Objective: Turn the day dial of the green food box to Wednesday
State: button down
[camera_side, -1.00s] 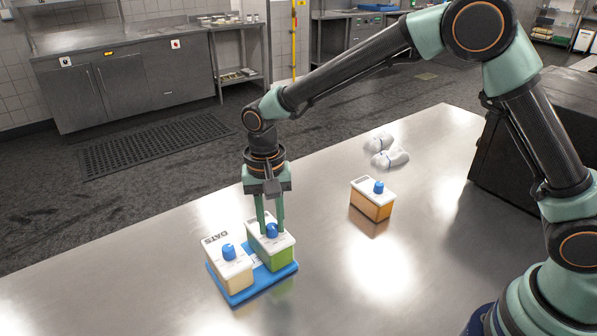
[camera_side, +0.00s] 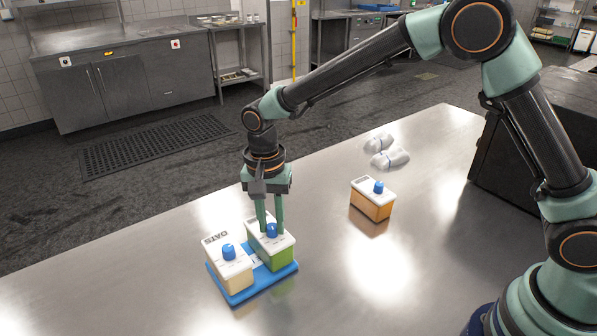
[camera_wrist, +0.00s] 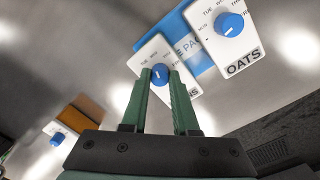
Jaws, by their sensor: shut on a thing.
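The green food box (camera_side: 281,257) has a white lid and a blue day dial (camera_side: 271,230). It stands on the right part of a blue tray (camera_side: 247,292). My gripper (camera_side: 272,233) points straight down over this box, its two green fingers shut on the dial from both sides. In the wrist view the dial (camera_wrist: 160,74) sits between the fingertips, with a white pointer line on its top. Small day labels lie around it on the lid (camera_wrist: 150,57); the fingers hide part of the lid, and I cannot tell surely which day the pointer marks.
A cream box marked OATS (camera_side: 232,272), also with a blue dial, stands close on the left of the tray. An orange box (camera_side: 372,204) with a blue dial stands apart to the right. White rounded items (camera_side: 390,158) lie behind it.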

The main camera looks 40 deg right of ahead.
aim_at(270, 224)
jog(key=c, duration=0.7)
grip_release()
notch_tip(270, 224, up, 12)
jog(key=shift+w+r, duration=0.1)
jog(key=shift+w, duration=0.05)
jog(key=s+d+r+n+t, duration=0.1)
jog(key=s+d+r+n, duration=0.15)
jog(key=d, duration=0.25)
jog(key=s+d+r+n+t, duration=0.1)
jog(key=s+d+r+t, duration=0.15)
jog(key=d, duration=0.25)
jog(key=s+d+n, duration=0.1)
jog(key=s+d, duration=0.2)
jog(key=s+d+f+n+t, duration=0.1)
jog(key=s+d+n, duration=0.1)
jog(key=s+d, duration=0.1)
jog(key=s+d+n+t, duration=0.1)
jog(key=s+d+n, duration=0.1)
jog(key=s+d, duration=0.1)
jog(key=shift+s+d+f+n+t, duration=0.15)
jog(key=shift+d+n+t, duration=0.05)
jog(key=shift+n+t, duration=0.05)
